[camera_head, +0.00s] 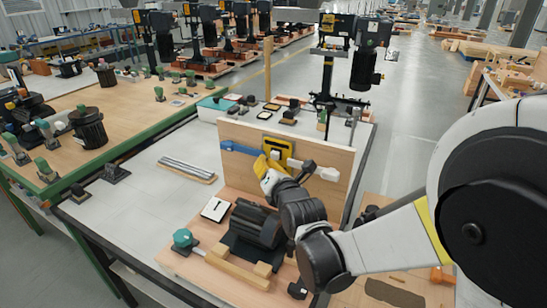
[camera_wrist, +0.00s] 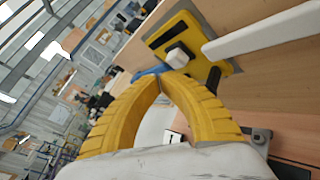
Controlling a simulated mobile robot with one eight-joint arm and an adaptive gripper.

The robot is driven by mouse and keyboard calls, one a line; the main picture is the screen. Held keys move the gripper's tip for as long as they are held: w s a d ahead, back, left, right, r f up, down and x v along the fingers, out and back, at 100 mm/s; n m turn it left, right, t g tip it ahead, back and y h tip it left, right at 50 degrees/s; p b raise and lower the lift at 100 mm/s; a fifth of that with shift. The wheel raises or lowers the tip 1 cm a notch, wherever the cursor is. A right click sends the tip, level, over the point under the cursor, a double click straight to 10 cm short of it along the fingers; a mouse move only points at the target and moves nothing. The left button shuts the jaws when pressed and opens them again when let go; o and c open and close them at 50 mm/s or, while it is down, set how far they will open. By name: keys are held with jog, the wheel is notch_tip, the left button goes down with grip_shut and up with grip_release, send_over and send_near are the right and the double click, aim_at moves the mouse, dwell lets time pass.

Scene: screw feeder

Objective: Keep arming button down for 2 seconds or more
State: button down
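A yellow plate (camera_head: 279,145) is mounted on the upright wooden board.
A blue handle (camera_head: 239,149) is left of the plate, partly behind the fingertips in the wrist view. A white lever (camera_head: 318,170) sticks out to the right. A dark motor-like block (camera_head: 255,223) and a teal knob (camera_head: 183,239) stand on the wooden base below. The white tabletop at left is mostly clear.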

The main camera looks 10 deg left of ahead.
jog(key=shift+w, duration=0.1)
dwell(0.4)
jog(key=shift+w+d, duration=0.15)
jog(key=shift+w, duration=0.15)
jog(key=shift+w+d, duration=0.2)
jog(key=shift+w, duration=0.35)
dwell(0.6)
jog(key=shift+s, duration=0.1)
dwell(2.6)
jog(key=shift+s+a, duration=0.35)
jog(key=shift+s, duration=0.5)
jog(key=shift+s, duration=0.1)
jog(key=s, duration=0.1)
jog(key=s+a, duration=0.1)
jog(key=s, duration=0.2)
jog(key=shift+s+a+b, duration=0.25)
jog(key=shift+a+b, duration=0.05)
jog(key=shift+b, duration=0.1)
